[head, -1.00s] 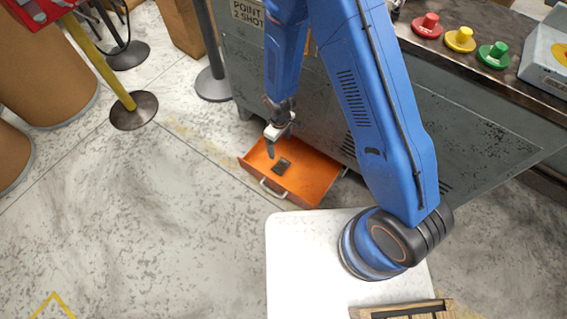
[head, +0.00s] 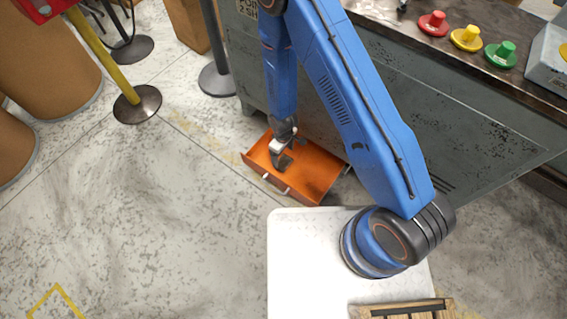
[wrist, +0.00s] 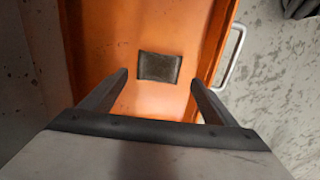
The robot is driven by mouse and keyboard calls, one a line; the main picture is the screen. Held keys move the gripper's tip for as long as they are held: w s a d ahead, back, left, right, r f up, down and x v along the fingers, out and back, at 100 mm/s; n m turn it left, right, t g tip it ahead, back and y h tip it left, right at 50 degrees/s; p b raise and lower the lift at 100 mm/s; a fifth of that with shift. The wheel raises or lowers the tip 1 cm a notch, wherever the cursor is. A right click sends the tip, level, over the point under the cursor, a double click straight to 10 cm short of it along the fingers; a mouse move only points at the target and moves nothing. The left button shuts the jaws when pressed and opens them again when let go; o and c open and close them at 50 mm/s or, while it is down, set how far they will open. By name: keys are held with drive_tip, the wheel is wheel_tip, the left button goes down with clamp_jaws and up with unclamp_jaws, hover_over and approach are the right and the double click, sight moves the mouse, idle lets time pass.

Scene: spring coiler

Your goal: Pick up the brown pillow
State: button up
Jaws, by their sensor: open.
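The brown pillow (wrist: 159,67) is a small, dark, greyish-brown square lying flat on the floor of the open orange drawer (head: 316,172). In the wrist view the drawer (wrist: 97,35) surrounds it, with bare orange around the pillow. My gripper (wrist: 158,82) is open and empty. Its two fingers point down toward the pillow, one on each side, with the pillow between and just beyond the tips. In the head view my gripper (head: 283,158) is down at the drawer and hides most or all of the pillow. I cannot tell the exact height left between them.
The drawer's pale handle (wrist: 233,58) is on its front side. A grey metal cabinet (head: 480,140) stands behind, with red (head: 434,24), yellow (head: 466,38) and green (head: 501,54) buttons on top. A post base (head: 217,80) stands left of the drawer. The floor in front is clear.

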sight(284, 161)
drive_tip(key=shift+w+f, duration=0.1)
drive_tip(key=shift+f, duration=2.8)
drive_tip(key=shift+d, duration=0.1)
drive_tip(key=c, duration=1.2)
